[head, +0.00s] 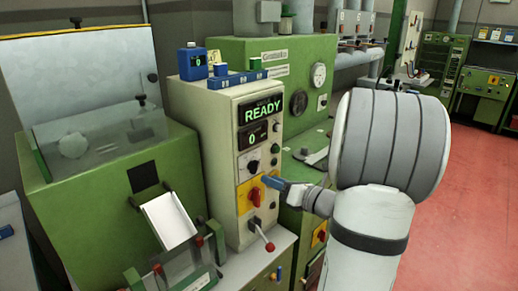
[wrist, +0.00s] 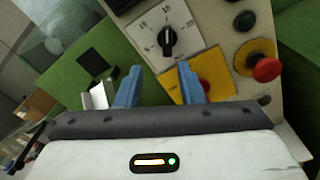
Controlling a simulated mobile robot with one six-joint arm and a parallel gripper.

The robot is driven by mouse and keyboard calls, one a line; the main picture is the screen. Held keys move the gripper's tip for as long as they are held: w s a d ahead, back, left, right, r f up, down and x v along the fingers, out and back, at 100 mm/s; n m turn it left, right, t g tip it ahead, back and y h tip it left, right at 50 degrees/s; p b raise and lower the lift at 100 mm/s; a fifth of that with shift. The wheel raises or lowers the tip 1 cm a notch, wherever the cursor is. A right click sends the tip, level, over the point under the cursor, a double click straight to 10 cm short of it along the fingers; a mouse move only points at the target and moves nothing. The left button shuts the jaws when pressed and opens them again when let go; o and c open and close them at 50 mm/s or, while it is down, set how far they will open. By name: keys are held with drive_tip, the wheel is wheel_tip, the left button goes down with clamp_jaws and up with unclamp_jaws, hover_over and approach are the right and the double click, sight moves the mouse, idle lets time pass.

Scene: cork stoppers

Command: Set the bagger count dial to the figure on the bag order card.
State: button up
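In the head view the dial (head: 253,165) sits on the cream control panel (head: 222,130), below a display (head: 260,109) reading READY and a smaller display (head: 252,135) showing 0. My gripper (wrist: 160,68) is open, its two blue fingers apart and empty, just short of the dial in the wrist view. In the head view my gripper (head: 273,183) is at the panel's right edge, slightly below the dial. I cannot make out a bag order card for certain.
A red rotary switch on yellow (head: 255,195) and a red-knobbed lever (head: 265,238) sit below the dial. A red button (wrist: 266,69) stands out on the right. A blue bottle (head: 193,62) stands on the cabinet. A white chute (head: 170,220) is at the left.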

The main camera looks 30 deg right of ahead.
sight(258, 166)
drive_tip(key=shift+m+t+h, duration=0.3)
drive_tip(key=shift+m+t, duration=0.1)
drive_tip(key=shift+m, duration=0.1)
drive_tip(key=x, duration=0.2)
drive_tip(key=d+x, duration=0.1)
drive_tip(key=x, duration=0.4)
drive_tip(key=shift+w+d+r, duration=0.1)
drive_tip(key=shift+w+r, duration=0.3)
drive_tip(key=c, duration=0.7)
